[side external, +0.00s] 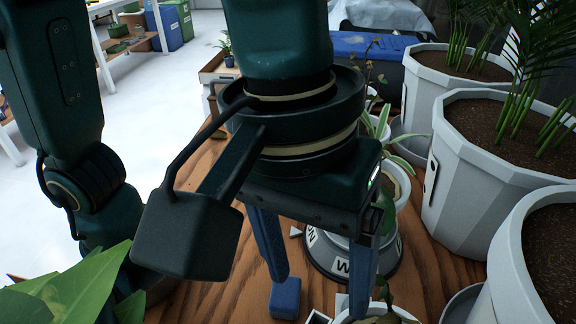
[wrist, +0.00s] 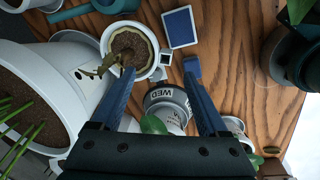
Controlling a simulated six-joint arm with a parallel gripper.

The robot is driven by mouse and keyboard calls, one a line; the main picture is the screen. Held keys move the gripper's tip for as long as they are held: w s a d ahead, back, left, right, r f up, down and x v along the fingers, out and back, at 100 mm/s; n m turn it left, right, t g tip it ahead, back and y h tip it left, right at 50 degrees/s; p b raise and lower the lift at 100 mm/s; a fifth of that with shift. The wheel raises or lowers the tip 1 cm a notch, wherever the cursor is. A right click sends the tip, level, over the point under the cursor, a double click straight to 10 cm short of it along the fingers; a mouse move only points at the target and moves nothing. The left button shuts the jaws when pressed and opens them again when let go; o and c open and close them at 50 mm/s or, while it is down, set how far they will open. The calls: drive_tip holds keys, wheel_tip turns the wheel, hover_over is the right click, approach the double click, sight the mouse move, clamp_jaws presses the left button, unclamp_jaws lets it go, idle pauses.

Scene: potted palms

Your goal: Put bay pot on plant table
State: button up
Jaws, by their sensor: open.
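My gripper (side external: 324,292) points down with its two blue fingers apart and nothing held between them; it also shows open in the wrist view (wrist: 160,72). A small pale pot of brown soil with a drooping sprig (wrist: 130,48) lies by the tip of the left finger in the wrist view. In the side view, leaves and a pale rim (side external: 378,312) show beside the right finger, partly cut off. No label tells me which pot is the bay pot. The wooden tabletop (side external: 425,268) lies below; I cannot tell whether it is the plant table.
Large pale palm pots (side external: 455,170) crowd the right side. A round container marked WED (wrist: 168,100) stands between and beyond the fingers. A pale pot with striped leaves (side external: 398,180) is behind my gripper. A blue square in a pale frame (wrist: 180,27) lies on the wood.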

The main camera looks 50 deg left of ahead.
wheel_tip(320, 180, down, 5)
drive_tip(key=shift+r, duration=0.1)
drive_tip(key=shift+w+d+f, duration=0.1)
drive_tip(key=shift+d+f, duration=0.1)
drive_tip(key=shift+f, duration=1.1)
drive_tip(key=shift+w+d+f, duration=0.1)
drive_tip(key=shift+d+f, duration=0.05)
drive_tip(key=shift+f, duration=1.1)
clamp_jaws()
drive_tip(key=shift+r, duration=0.1)
